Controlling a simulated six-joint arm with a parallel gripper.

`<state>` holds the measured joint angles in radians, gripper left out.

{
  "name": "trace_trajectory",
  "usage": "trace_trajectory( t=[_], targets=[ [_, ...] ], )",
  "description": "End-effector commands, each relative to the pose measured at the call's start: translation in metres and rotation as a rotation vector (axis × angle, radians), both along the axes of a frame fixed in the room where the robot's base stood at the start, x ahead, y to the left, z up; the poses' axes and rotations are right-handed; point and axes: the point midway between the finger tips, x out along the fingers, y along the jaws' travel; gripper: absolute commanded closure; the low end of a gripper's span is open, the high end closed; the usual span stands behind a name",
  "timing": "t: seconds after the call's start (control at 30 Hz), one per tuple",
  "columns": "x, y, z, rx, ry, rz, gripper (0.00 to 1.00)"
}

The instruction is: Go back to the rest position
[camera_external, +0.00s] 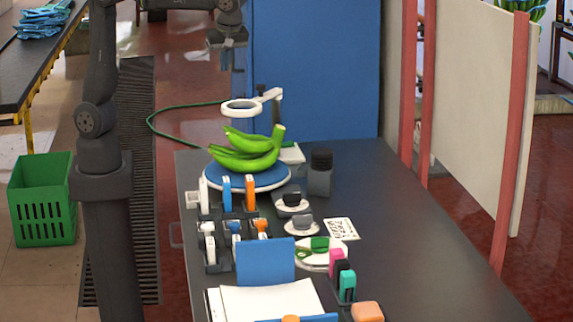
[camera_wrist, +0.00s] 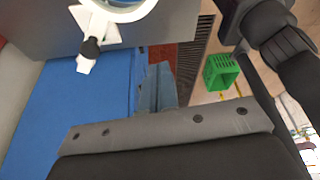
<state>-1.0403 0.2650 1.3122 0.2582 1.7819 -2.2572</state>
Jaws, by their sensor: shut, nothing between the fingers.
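My gripper (camera_external: 229,52) hangs at the top of the outside view, in front of the left edge of the blue panel (camera_external: 315,75). It is above and beyond the table, well clear of the things on it. In the wrist view the gripper fingers (camera_wrist: 158,88) are together with nothing held between them. A bunch of green bananas (camera_external: 248,152) lies on a round blue-topped plate (camera_external: 248,178) at the far end of the dark table (camera_external: 420,240).
A white ring on a stand (camera_external: 241,107) rises behind the bananas; its ring also shows in the wrist view (camera_wrist: 93,22). Several small tools stand in racks (camera_external: 231,218) nearer. A green crate (camera_external: 42,200) sits on the floor at left. The table's right side is mostly bare.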

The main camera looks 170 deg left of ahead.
Motion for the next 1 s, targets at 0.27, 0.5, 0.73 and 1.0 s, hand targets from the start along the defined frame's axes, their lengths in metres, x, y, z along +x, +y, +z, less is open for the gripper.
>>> trace_trajectory(
  t=[0.27,0.5,0.73,1.0],
  targets=[
    [0.000,0.000,0.000,0.000,0.000,0.000,1.00],
    [-0.007,-0.003,-0.019,-0.003,0.002,0.002,1.00],
    [-0.020,-0.010,-0.062,-0.003,0.002,0.002,1.00],
    [-0.016,-0.008,-0.095,-0.001,0.000,-0.003,1.00]
  ],
)
